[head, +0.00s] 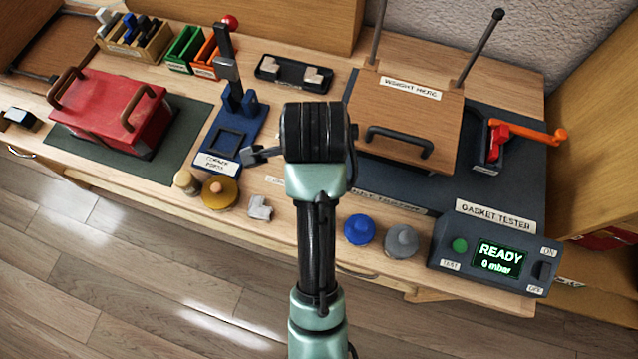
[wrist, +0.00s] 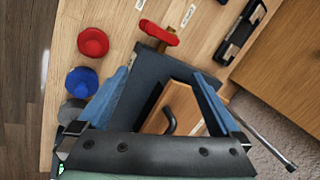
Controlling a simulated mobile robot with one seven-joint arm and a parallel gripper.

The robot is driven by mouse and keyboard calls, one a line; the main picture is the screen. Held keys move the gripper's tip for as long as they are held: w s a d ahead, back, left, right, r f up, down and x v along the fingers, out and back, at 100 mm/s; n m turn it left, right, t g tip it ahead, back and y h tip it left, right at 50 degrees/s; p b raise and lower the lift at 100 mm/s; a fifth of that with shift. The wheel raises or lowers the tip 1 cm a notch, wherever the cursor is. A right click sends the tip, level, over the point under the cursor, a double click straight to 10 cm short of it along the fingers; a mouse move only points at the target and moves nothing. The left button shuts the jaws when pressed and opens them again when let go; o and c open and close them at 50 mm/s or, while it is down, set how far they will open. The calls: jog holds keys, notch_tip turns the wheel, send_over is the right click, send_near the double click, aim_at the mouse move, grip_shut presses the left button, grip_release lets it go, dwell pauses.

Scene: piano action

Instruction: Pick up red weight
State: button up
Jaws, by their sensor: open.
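The red weight (wrist: 92,42) is a round knobbed piece standing on the wooden bench top, at the upper left of the wrist view. It stands beside the blue weight (wrist: 82,81), which also shows in the head view (head: 360,229). I cannot see the red weight in the head view, where my arm covers part of the bench. My gripper (wrist: 160,75) is open, with its two blue fingers spread and nothing between them. It is over the gasket tester's base, and the red weight lies outside the left finger. My fingers are hidden in the head view.
A grey weight (head: 401,241) stands beside the blue one, near the gasket tester panel (head: 495,255). The wooden weight press plate (head: 410,115) has a dark handle and upright rods. A red T-shaped handle (wrist: 158,33) rises near the red weight.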

jog(key=s+m+g+p, duration=0.3)
jog(key=s+g+p, duration=0.15)
jog(key=s, duration=0.35)
jog(key=shift+t, duration=0.25)
jog(key=f, duration=0.8)
jog(key=w+f, duration=0.1)
jog(key=f, duration=0.3)
jog(key=shift+d+f, duration=0.1)
jog(key=shift+c, duration=0.2)
grip_shut()
